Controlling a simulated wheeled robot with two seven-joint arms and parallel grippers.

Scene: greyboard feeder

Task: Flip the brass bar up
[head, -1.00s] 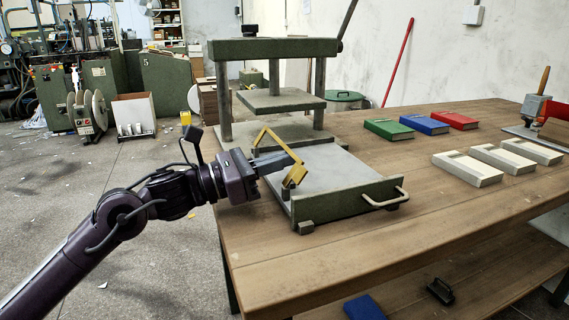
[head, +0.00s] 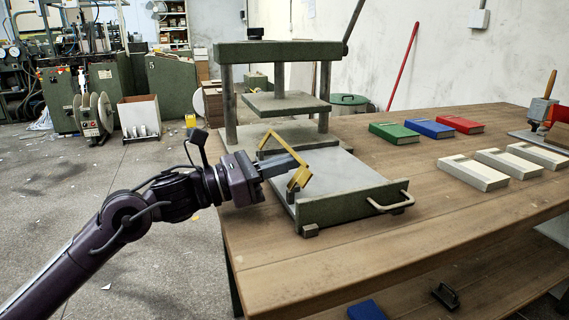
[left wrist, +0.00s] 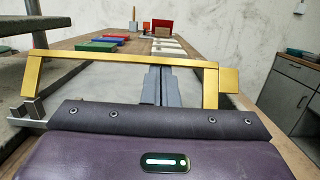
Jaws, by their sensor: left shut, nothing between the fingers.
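The brass bar (head: 287,138) is a yellow frame with a long crosspiece and short legs, at the left side of the press's sliding tray (head: 345,212). It stands tilted up above the tray. My left gripper (head: 301,163) is shut and empty, with its grey fingers reaching through the frame from the left, under the crosspiece. In the left wrist view the crosspiece of the brass bar (left wrist: 110,58) runs across just above the shut fingers (left wrist: 160,82). I cannot tell whether they touch. My right gripper is out of view.
The green press (head: 275,50) with its raised plate (head: 285,104) stands behind the tray. Green, blue and red books (head: 430,128) and several pale blocks (head: 472,171) lie to the right on the wooden table. The front table top is clear.

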